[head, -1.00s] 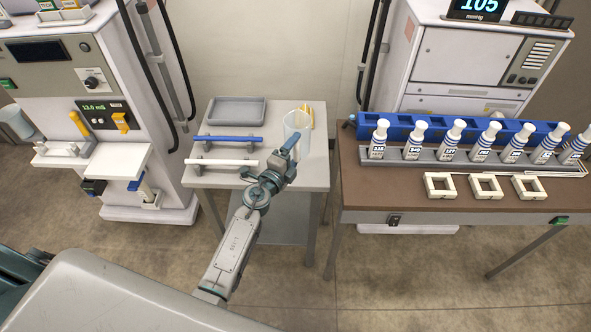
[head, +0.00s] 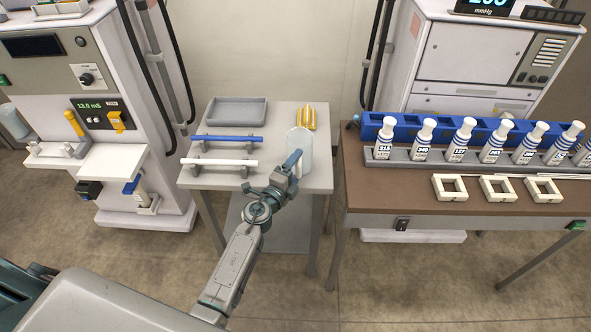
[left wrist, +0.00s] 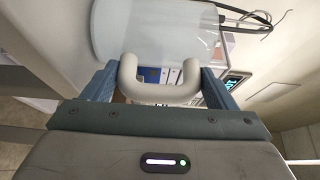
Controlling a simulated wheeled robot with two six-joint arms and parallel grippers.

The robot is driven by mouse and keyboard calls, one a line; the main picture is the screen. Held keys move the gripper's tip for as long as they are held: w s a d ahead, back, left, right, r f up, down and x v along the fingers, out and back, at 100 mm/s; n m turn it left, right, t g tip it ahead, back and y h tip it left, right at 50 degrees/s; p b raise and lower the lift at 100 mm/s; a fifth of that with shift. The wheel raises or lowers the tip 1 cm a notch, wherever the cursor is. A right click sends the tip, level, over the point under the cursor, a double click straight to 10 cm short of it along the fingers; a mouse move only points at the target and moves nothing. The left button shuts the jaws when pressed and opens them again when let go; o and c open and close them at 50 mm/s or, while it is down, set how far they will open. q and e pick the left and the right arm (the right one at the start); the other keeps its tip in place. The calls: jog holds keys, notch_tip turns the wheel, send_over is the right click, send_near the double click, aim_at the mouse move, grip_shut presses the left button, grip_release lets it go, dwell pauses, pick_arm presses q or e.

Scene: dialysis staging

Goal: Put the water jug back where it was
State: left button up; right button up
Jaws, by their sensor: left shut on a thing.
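The water jug (head: 303,141) is a translucent, pale container at the front right of the small grey side table (head: 316,182). My left gripper (head: 292,162) reaches it from the near side and covers part of it. In the left wrist view the jug (left wrist: 150,32) fills the upper middle. Its white loop handle (left wrist: 155,92) lies between the two blue fingers of my left gripper, which is shut on it. The jug's base is partly hidden, so I cannot tell whether it touches the tabletop. My right gripper is not in view.
A yellow object (head: 307,117) stands just behind the jug. A grey tray (head: 236,111), a blue bar (head: 228,138) and a white bar (head: 220,162) occupy the table's left part. A brown table (head: 400,200) with several labelled bottles stands to the right, across a gap.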

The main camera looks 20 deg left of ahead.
pick_arm(q)
jog(key=shift+f, duration=0.2)
jog(key=o, duration=1.4)
jog(key=shift+c, duration=0.2)
jog(key=shift+s+r, duration=0.2)
jog(key=v, duration=1.1)
jog(key=shift+s, duration=0.3)
jog(key=shift+f, duration=0.1)
jog(key=s+a+f+n+g+y, duration=0.1)
jog(key=s+a+f+n+g, duration=0.25)
jog(key=f, duration=0.75)
jog(key=s+a+f+n+g+y, duration=0.15)
jog(key=s+f+n, duration=0.35)
jog(key=f, duration=0.7)
jog(key=s+a+f+n+g+y, duration=0.25)
jog(key=s+f, duration=0.35)
jog(key=f, duration=0.5)
jog(key=s+f+n+g, duration=0.3)
jog(key=s+f, duration=0.2)
jog(key=s, duration=0.5)
jog(key=s+f+n+g, duration=0.3)
jog(key=s+f, duration=0.3)
jog(key=s, duration=0.4)
jog(key=s+f+n+g, duration=0.3)
jog(key=s+f, duration=0.3)
jog(key=s, duration=0.5)
jog(key=shift+a, duration=0.45)
